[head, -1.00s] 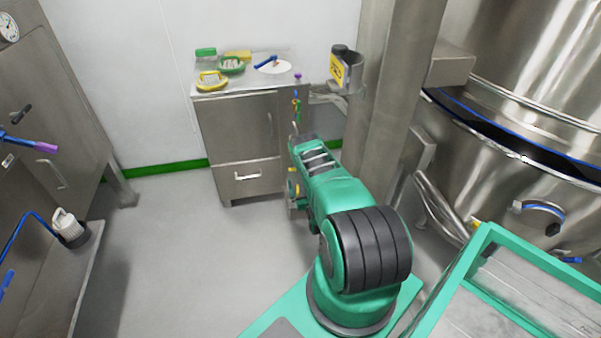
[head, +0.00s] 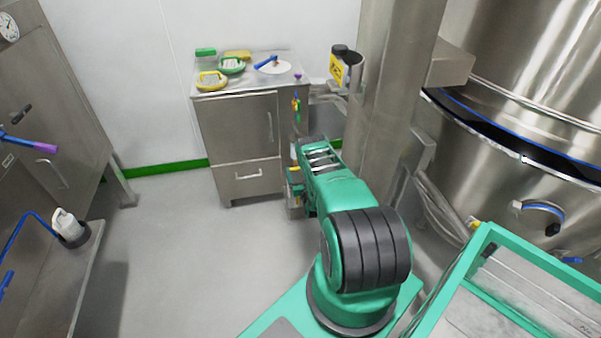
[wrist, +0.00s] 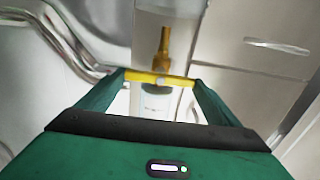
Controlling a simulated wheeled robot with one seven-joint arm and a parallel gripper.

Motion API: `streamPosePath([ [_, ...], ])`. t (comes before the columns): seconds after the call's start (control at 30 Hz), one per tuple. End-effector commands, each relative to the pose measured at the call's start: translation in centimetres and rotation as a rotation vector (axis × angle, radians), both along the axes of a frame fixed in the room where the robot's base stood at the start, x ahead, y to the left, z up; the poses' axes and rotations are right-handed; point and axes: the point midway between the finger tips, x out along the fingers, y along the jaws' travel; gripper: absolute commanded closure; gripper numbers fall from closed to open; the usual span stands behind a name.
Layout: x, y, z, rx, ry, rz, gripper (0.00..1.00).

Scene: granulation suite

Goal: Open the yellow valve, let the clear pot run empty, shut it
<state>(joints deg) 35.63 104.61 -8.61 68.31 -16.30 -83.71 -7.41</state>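The yellow valve (wrist: 163,45) shows in the wrist view as a yellow stem with a yellow crossbar handle lying nearly level below it. My gripper (wrist: 160,80) has one green finger at each end of this handle. The fingertips meet the bar's ends in the picture, but I cannot tell whether they press on it. A pale, see-through part (wrist: 158,103) with a greenish band shows behind the handle; it may be the clear pot, and its level cannot be read. In the head view my gripper (head: 295,188) is by the cabinet's right side, partly hidden by my wrist.
A steel cabinet (head: 240,135) with small items on top stands behind my gripper. A steel column (head: 390,100) and a large steel vessel (head: 520,190) are at the right. The floor between is clear.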

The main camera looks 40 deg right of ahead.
Motion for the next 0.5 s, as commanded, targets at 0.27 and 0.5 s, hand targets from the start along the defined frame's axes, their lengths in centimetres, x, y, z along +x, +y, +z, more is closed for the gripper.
streamPosePath([
  [0.27, -0.1, -0.4, 0.1, -0.008, 0.004, -0.002, 0.36],
  [0.5, -0.2, -0.2, 0.0, -0.067, 0.040, -0.002, 0.36],
])
